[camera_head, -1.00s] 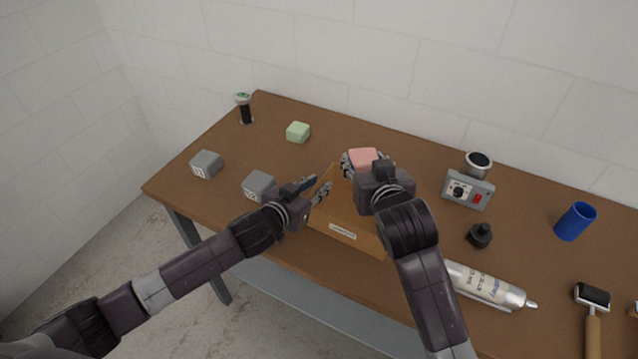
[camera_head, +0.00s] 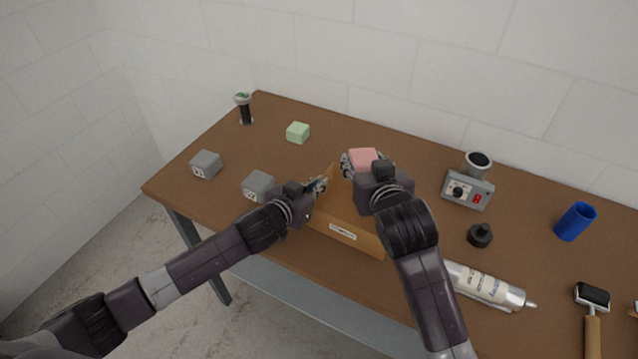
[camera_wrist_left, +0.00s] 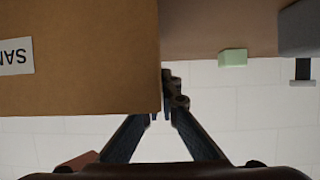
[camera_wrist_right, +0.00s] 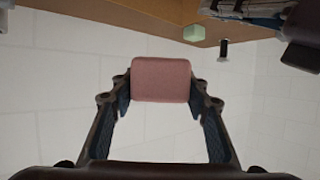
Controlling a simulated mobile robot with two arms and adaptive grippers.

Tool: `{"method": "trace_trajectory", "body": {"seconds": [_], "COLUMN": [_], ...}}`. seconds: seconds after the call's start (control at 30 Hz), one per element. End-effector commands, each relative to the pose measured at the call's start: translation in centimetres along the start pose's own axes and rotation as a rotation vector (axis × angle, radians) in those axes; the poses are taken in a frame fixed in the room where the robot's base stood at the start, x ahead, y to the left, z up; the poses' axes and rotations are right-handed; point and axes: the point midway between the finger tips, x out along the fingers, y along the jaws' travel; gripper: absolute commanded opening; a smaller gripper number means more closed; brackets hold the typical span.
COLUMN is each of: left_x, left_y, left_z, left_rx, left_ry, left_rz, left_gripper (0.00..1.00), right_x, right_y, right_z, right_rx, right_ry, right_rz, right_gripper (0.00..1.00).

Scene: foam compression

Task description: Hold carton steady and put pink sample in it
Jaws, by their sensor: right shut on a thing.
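The brown carton (camera_head: 368,240) stands on the table with a white label on its front. It fills the upper left of the left wrist view (camera_wrist_left: 90,85). My left gripper (camera_head: 320,186) is at the carton's left wall. In the left wrist view its fingers (camera_wrist_left: 164,105) come close together at the wall's edge, one partly hidden behind the carton; I cannot tell whether they clamp it. My right gripper (camera_head: 366,164) is shut on the pink sample (camera_head: 363,158), a block held above the carton's back part. The right wrist view shows the sample (camera_wrist_right: 160,80) between both fingers. The carton's inside is mostly hidden.
Two grey blocks (camera_head: 206,164) (camera_head: 258,186) and a green block (camera_head: 298,132) lie to the left. A grey device (camera_head: 467,192), a black knob (camera_head: 480,235), a silver tube (camera_head: 488,286), a blue cup (camera_head: 575,222) and a roller (camera_head: 592,298) lie to the right.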

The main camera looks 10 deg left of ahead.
Motion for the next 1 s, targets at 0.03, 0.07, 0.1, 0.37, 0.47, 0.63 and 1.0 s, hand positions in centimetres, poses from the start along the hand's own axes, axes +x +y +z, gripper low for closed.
{"method": "trace_trajectory", "body": {"seconds": [0.03,0.07,0.1,0.37,0.47,0.63,1.0], "left_x": [0.0,0.0,0.0,0.0,0.0,0.0,0.0], "left_y": [0.0,0.0,0.0,0.0,0.0,0.0,0.0], "left_z": [0.0,0.0,0.0,0.0,0.0,0.0,0.0], "left_rx": [0.000,0.000,0.000,0.000,0.000,0.000,0.000], "left_ry": [0.000,0.000,0.000,0.000,0.000,0.000,0.000], "left_rz": [0.000,0.000,0.000,0.000,0.000,0.000,-0.001], "left_gripper": [0.00,0.00,0.00,0.00,0.00,0.00,0.00], "right_x": [0.1,0.1,0.2,0.9,1.2,1.6,2.6], "right_y": [0.0,0.0,0.0,0.0,0.1,0.0,0.1], "right_z": [0.2,0.3,0.5,2.2,3.0,4.0,6.4], "right_rx": [0.000,0.000,0.000,-0.001,-0.001,0.000,0.000], "right_ry": [-0.001,-0.001,-0.002,-0.002,-0.004,-0.002,-0.002], "right_rz": [0.000,0.000,0.000,0.001,0.001,0.001,0.002], "right_gripper": [0.30,0.30,0.30,0.30,0.30,0.30,0.30]}}
